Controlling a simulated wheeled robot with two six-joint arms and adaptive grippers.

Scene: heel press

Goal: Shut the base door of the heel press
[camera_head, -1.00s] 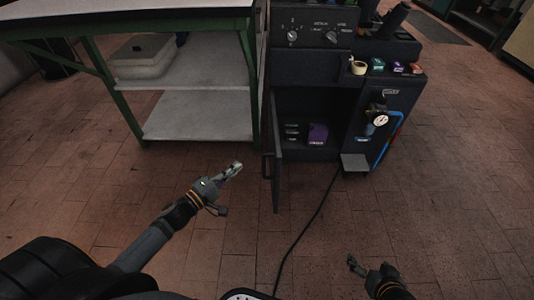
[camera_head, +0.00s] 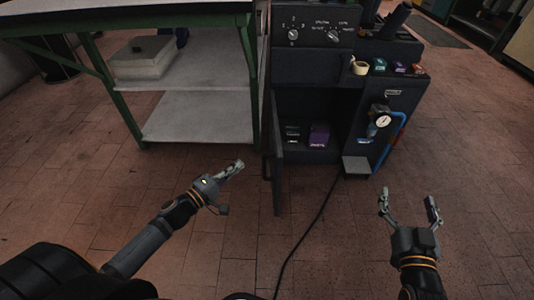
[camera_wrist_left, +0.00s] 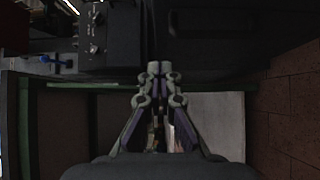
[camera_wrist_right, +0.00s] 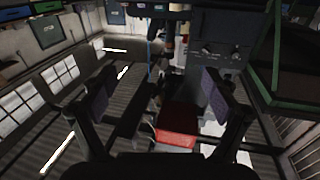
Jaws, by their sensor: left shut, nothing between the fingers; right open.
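The heel press (camera_head: 303,69) is a dark cabinet with a control panel on top. Its base door (camera_head: 277,160) stands open, swung out toward me and seen nearly edge-on. The base compartment (camera_head: 340,140) behind it is open to view. My left gripper (camera_head: 238,165) is shut and empty, left of the door and apart from it. In the left wrist view its fingers (camera_wrist_left: 160,70) are together. My right gripper (camera_head: 408,193) is open and empty above the floor, right of the door and in front of the foot pedal. Its spread fingers also show in the right wrist view (camera_wrist_right: 165,95).
A green-framed workbench (camera_head: 200,115) stands close left of the press. A pedal (camera_head: 357,166) juts out at the press's lower right, beside a gauge (camera_head: 383,121) and blue hose. A black cable (camera_head: 312,220) crosses the floor. Small boxes (camera_head: 319,136) sit inside the compartment. Floor at right is clear.

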